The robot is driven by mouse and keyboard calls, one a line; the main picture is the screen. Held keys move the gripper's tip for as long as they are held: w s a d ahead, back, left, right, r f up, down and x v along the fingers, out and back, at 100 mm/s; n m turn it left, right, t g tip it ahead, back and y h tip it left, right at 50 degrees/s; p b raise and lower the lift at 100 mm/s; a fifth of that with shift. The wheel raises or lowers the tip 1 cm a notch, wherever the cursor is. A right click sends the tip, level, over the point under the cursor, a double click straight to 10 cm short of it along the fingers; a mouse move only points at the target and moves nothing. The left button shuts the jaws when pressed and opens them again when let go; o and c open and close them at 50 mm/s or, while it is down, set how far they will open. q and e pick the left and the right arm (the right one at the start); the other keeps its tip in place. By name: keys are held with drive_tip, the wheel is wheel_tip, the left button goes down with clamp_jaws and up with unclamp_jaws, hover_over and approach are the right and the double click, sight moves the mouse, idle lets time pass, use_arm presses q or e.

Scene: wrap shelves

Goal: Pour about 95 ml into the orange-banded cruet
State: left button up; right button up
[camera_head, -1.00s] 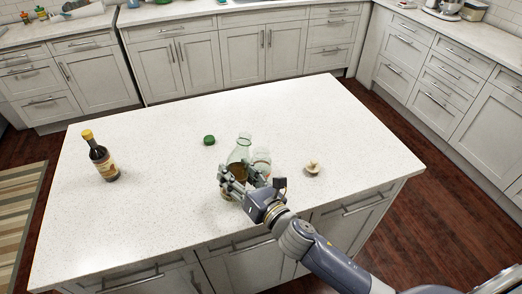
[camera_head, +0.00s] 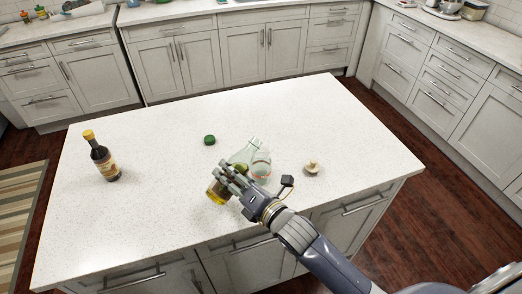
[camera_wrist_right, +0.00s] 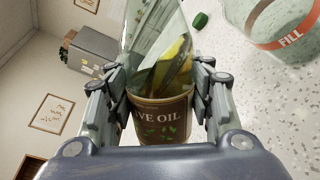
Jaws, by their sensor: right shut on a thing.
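My right gripper (camera_head: 236,179) is shut on a clear glass olive oil bottle (camera_head: 217,193) above the counter. The bottle is tilted, with its base down left and its neck leaning up right towards the orange-banded cruet (camera_head: 262,168). In the right wrist view, the gripper (camera_wrist_right: 163,84) clasps the bottle (camera_wrist_right: 160,116) around its label, with yellow-green oil above it. The clear cruet (camera_wrist_right: 285,42) stands to the right there, with an orange band reading FILL. I cannot see a stream of oil. The bottle's mouth is hard to make out beside the cruet. My left gripper is not in view.
A green cap (camera_head: 209,140) lies behind the bottle. A beige stopper (camera_head: 312,167) lies right of the cruet. A dark bottle with a yellow cap (camera_head: 103,158) stands at the left of the white island counter (camera_head: 150,215). The counter is otherwise clear.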

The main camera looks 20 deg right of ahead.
drive_tip(key=shift+a+r+m, duration=0.2)
drive_tip(key=shift+r+m, duration=0.3)
drive_tip(key=shift+r, duration=0.05)
drive_tip(key=shift+s+a+r+m, duration=0.1)
drive_tip(key=shift+s+a+m, duration=0.1)
drive_tip(key=shift+m, duration=0.7)
drive_tip(key=shift+r, duration=0.3)
drive_tip(key=shift+r+m+y+p, duration=0.2)
drive_tip(key=shift+m+y+p, duration=0.1)
drive_tip(key=shift+p, duration=0.3)
drive_tip(key=shift+r+m+g+p, duration=0.3)
drive_tip(key=shift+r+m+p, duration=0.65)
drive_tip(key=shift+p, duration=0.4)
drive_tip(key=shift+a+r, duration=0.1)
drive_tip(key=shift+a, duration=0.1)
drive_tip(key=shift+r+m+p, duration=0.35)
drive_tip(key=shift+r+p, duration=0.05)
drive_tip(key=shift+p, duration=0.25)
idle(3.5)
